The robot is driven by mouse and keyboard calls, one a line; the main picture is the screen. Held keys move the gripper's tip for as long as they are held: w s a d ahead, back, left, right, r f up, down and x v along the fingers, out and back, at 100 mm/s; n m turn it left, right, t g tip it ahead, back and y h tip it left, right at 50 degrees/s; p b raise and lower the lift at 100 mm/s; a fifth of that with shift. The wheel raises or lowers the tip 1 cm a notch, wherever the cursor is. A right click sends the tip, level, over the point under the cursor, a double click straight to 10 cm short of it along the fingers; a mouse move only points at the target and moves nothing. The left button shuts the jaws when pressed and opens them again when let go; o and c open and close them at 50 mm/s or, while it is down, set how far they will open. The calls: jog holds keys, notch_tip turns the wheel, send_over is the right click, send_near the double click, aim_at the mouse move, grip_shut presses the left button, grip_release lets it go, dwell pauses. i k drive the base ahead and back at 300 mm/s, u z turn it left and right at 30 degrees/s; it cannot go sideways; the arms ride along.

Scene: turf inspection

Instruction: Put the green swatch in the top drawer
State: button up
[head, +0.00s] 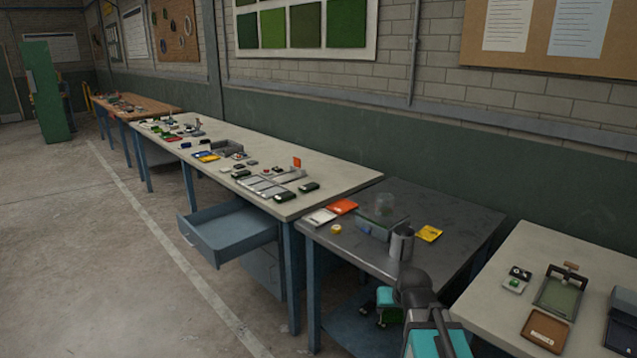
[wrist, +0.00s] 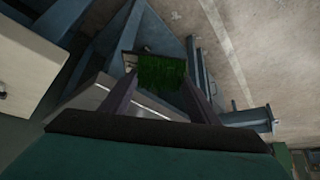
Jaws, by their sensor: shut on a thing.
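The green swatch (wrist: 161,72) is a dark green grassy piece held between the two fingers of my gripper (wrist: 160,80) in the wrist view. The top drawer (head: 228,232) is blue-grey and pulled open from under the long pale table. Its visible inside looks empty. My gripper is to the right of the drawer and apart from it.
The dark metal table (head: 345,243) and its legs stand between my gripper and the drawer. The long table (head: 330,178) holds several trays and samples. A pale table (head: 490,290) is at the right. The concrete floor (head: 120,270) at the left is clear.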

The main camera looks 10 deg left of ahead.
aim_at(232, 230)
jog(key=u, duration=0.35)
jog(key=i, duration=0.85)
jog(key=u, duration=0.55)
jog(key=i, duration=0.7)
jog(key=u, duration=0.5)
jog(key=i, duration=0.7)
jog(key=u, duration=0.75)
jog(key=i, duration=1.2)
jog(key=u, duration=0.55)
